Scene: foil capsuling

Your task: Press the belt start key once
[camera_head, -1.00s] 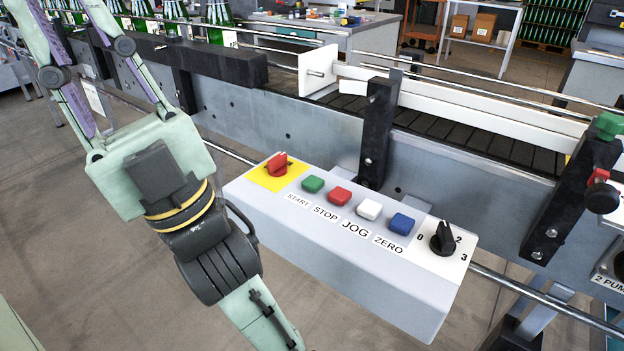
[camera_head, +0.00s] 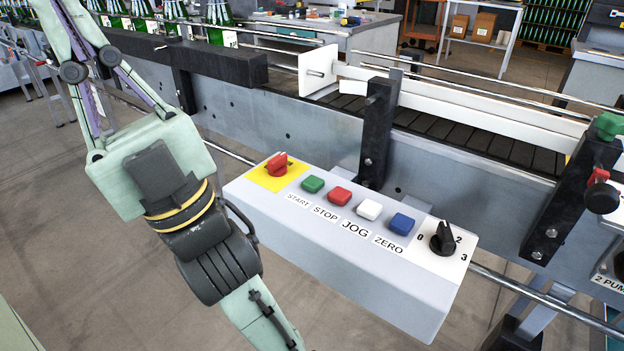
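The green START key (camera_head: 313,184) is on top of the grey control box (camera_head: 335,250), above its START label and between the red knob on yellow and the red STOP key. It is unobstructed, with nothing touching it. My gripper (camera_head: 91,62) is at the upper left, apart from the box and left of the key. Its pale green palm and finger linkages show, pointing up and away from the keys. The fingertips are cut off by the top edge, so whether they meet is hidden. Nothing is seen held between the visible finger parts.
Close to START are the red knob (camera_head: 277,165), red STOP key (camera_head: 339,196), white JOG key (camera_head: 369,209), blue ZERO key (camera_head: 402,223) and black selector (camera_head: 442,238). The conveyor (camera_head: 450,140) runs behind the box, with a black post (camera_head: 377,135). Green bottles (camera_head: 217,20) stand at the back.

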